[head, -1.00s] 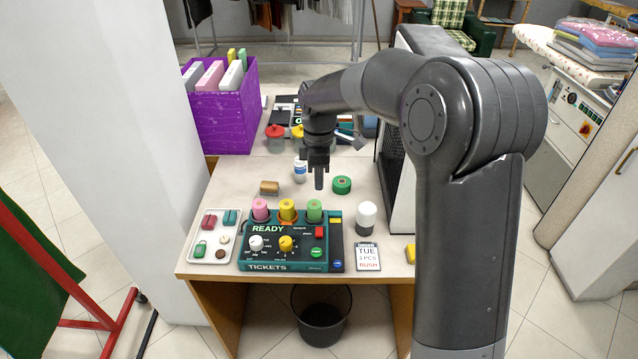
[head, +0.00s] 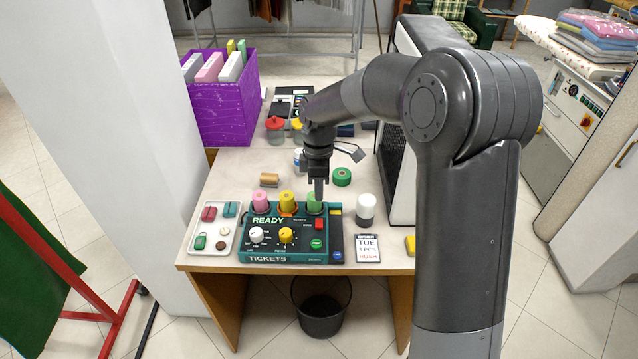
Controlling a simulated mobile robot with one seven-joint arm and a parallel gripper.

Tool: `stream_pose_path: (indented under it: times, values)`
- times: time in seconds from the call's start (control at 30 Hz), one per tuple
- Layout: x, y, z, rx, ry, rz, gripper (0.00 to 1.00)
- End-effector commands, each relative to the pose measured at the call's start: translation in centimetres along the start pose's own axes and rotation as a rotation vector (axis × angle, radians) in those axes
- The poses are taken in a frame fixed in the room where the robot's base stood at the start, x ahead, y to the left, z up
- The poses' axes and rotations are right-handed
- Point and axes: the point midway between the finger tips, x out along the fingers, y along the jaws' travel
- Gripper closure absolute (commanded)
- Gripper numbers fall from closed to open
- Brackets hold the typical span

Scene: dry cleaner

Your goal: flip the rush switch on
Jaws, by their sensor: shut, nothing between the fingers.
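The teal control panel (head: 262,259) lies near the front edge of the table, marked READY and TICKETS. It carries a white knob (head: 256,234), a yellow knob (head: 285,235), a red square control (head: 320,223) and a green round button (head: 316,244). The small labels are too small to read, so I cannot tell which control is the rush switch. My gripper (head: 319,197) is shut and empty, pointing down at the panel's back right. It overlaps the green spool (head: 313,206) in the picture and hides part of it; I cannot tell whether they touch.
Pink (head: 261,202) and yellow (head: 286,203) spools stand along the panel's back. A tray of small items (head: 225,240) lies left. A white-topped jar (head: 366,209) and a TUE card (head: 367,248) stand right. Green tape (head: 341,177) lies behind.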

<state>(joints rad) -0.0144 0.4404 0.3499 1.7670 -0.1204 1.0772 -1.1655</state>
Motion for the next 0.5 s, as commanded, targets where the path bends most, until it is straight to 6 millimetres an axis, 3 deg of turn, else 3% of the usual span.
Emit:
stream_pose_path:
  times: [0.3,0.5]
  values:
    - [6.7,-0.1,0.0,0.0,0.0,-0.004,1.0]
    - [8.8,0.0,0.0,-0.001,0.0,-0.001,1.0]
